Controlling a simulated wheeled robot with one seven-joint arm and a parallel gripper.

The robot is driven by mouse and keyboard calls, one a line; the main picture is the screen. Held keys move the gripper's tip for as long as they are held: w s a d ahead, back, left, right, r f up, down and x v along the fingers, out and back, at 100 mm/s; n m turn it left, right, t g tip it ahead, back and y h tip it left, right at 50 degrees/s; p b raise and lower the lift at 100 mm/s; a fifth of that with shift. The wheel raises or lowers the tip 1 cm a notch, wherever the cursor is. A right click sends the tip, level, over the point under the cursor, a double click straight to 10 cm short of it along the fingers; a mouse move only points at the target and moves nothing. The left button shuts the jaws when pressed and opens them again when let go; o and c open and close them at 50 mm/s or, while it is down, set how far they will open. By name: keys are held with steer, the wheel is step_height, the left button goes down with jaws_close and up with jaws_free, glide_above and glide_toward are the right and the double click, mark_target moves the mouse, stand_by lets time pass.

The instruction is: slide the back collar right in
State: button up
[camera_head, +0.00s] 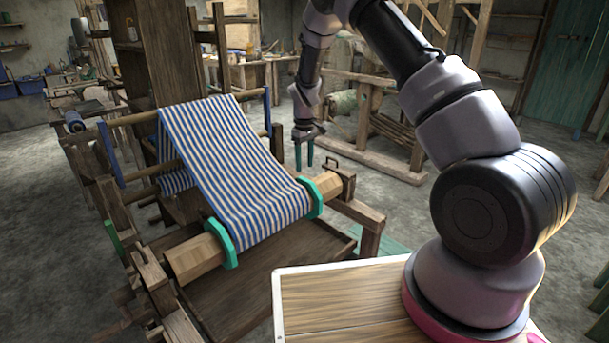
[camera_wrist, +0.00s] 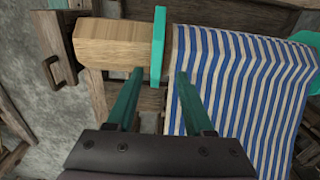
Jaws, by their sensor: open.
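My gripper (camera_head: 304,165) is open and points down over the far right end of the front wooden beam. In the wrist view my gripper (camera_wrist: 159,74) has one finger on each side of a green collar (camera_wrist: 158,45), with gaps showing; nothing is held. In the head view this far collar (camera_head: 315,198) stands at the right edge of the striped cloth (camera_head: 240,175). The near collar (camera_head: 222,243) stands at the cloth's left edge; it shows partly in the wrist view (camera_wrist: 305,40). I cannot tell the height of the fingertips above the collar.
Bare beam (camera_wrist: 110,45) shows outside the far collar, up to a wooden bracket with a handle (camera_wrist: 60,70). Blue upright pieces (camera_head: 111,152) (camera_head: 267,106) stand at the ends of the back bar. A wooden tray (camera_head: 270,275) lies below the beam.

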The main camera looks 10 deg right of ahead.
steer(key=shift+r, duration=2.05)
steer(key=s+d+r+m+t+y, duration=0.15)
steer(key=s+r, duration=0.25)
steer(key=r, duration=0.4)
steer(key=s+d+r+m+t, duration=0.1)
steer(key=s+d+r+m, duration=0.2)
steer(key=r, duration=0.6)
steer(key=s+d+r+m+t+y, duration=0.1)
steer(key=s+d+r, duration=0.2)
steer(key=s+r, duration=0.35)
steer(key=s+d+r+m+t, duration=0.2)
steer(key=s+r, duration=0.3)
steer(key=s, duration=0.6)
steer(key=s+d+r+m+t, duration=0.1)
steer(key=s+r+m, duration=0.3)
steer(key=s, duration=0.7)
steer(key=shift+d+r+t, duration=0.35)
steer(key=shift+d+r, duration=0.1)
steer(key=shift+d, duration=0.4)
steer(key=shift+h, duration=0.25)
